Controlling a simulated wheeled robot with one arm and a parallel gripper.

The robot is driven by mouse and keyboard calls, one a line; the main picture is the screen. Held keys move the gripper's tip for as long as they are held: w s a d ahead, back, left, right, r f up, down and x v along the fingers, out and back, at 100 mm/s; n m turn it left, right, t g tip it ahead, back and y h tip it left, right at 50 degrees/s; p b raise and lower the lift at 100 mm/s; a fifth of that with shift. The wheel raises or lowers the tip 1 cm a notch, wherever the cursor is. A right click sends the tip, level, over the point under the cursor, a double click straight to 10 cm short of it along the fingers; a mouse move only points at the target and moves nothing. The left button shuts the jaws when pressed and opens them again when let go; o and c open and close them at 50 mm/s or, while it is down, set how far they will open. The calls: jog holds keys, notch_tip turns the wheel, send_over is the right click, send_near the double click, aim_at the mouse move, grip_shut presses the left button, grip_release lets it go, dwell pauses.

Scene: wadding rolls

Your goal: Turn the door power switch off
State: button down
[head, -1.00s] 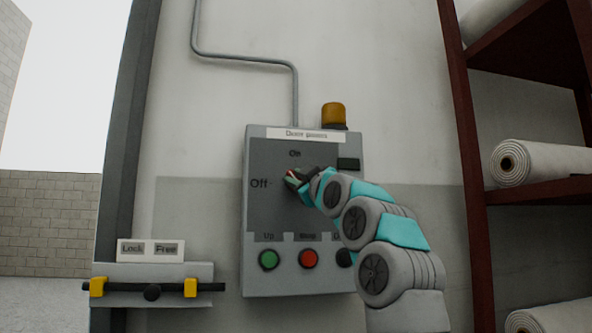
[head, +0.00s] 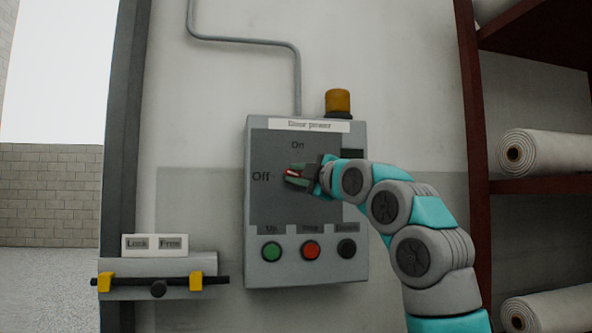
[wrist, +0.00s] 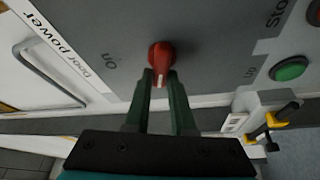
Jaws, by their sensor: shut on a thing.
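The door power switch is a red knob (wrist: 161,56) on the grey control box (head: 256,220), with "On" above it and "Off" to its left in the head view. My gripper (head: 291,174) is shut on the knob. In the wrist view, my gripper (wrist: 160,80) has one green finger on each side of the knob. The knob's white mark points down between the fingers there, the side of the panel where "Off" lies. In the head view the fingers lie nearly level and point left at "Off". The "Off" label is hidden in the wrist view.
Green (head: 271,251), red (head: 310,250) and black (head: 347,248) buttons sit below the switch. An amber lamp (head: 338,101) tops the box. A lock bar (head: 160,284) is at lower left. A shelf with white rolls (head: 545,152) stands at right.

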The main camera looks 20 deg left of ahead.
jog(key=shift+w+d+f+n+g+h, duration=0.25)
jog(key=shift+w+n, duration=0.15)
jog(key=shift+n, duration=0.3)
jog(key=shift+w+d+f+n+g+h, duration=0.15)
jog(key=shift+w+f+n+h, duration=0.15)
jog(key=shift+n, duration=0.4)
jog(key=shift+d+r+n, duration=0.1)
jog(key=shift+r+n, duration=0.15)
jog(key=shift+n, duration=0.15)
jog(key=c, duration=1.1)
grip_release()
jog(key=o, duration=0.3)
jog(key=shift+w+d, duration=0.2)
jog(key=shift+o, duration=0.2)
jog(key=shift+s+a, duration=0.3)
jog(key=b+v, duration=0.2)
jog(key=v, duration=0.5)
jog(key=shift+d, duration=0.4)
jog(key=shift+s, duration=0.15)
